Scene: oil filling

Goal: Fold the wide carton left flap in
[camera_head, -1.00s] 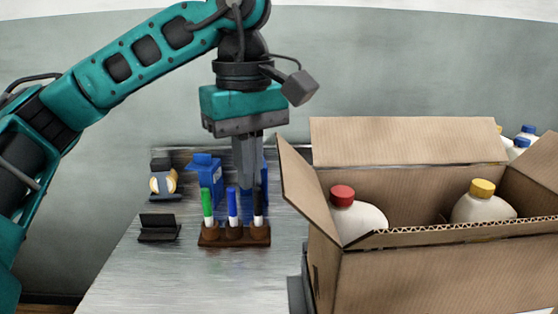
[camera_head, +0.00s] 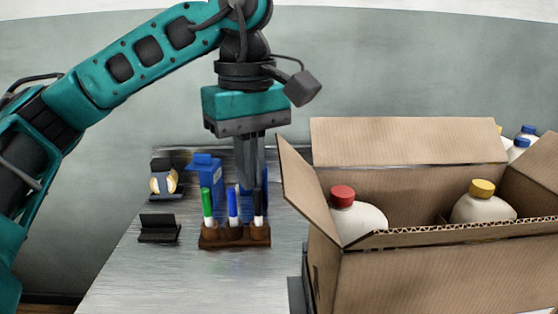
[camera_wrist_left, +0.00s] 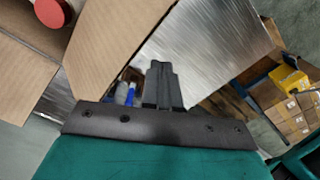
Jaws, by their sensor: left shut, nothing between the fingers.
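The wide carton (camera_head: 440,275) stands open at the right of the head view. Its left flap (camera_head: 305,190) stands up and leans outward to the left. The flap also shows in the left wrist view (camera_wrist_left: 110,40). Inside the carton are a white bottle with a red cap (camera_head: 342,196) and one with a yellow cap (camera_head: 482,188). My left gripper (camera_head: 249,188) is shut and empty, pointing down, left of the left flap and apart from it in the head view. My right gripper is not in view.
A brown rack (camera_head: 235,237) with green, blue and black markers stands just below my left gripper in the picture. A blue container (camera_head: 206,170), a tape dispenser (camera_head: 164,180) and a black holder (camera_head: 158,228) are left of it. The front left of the metal table (camera_head: 190,280) is clear.

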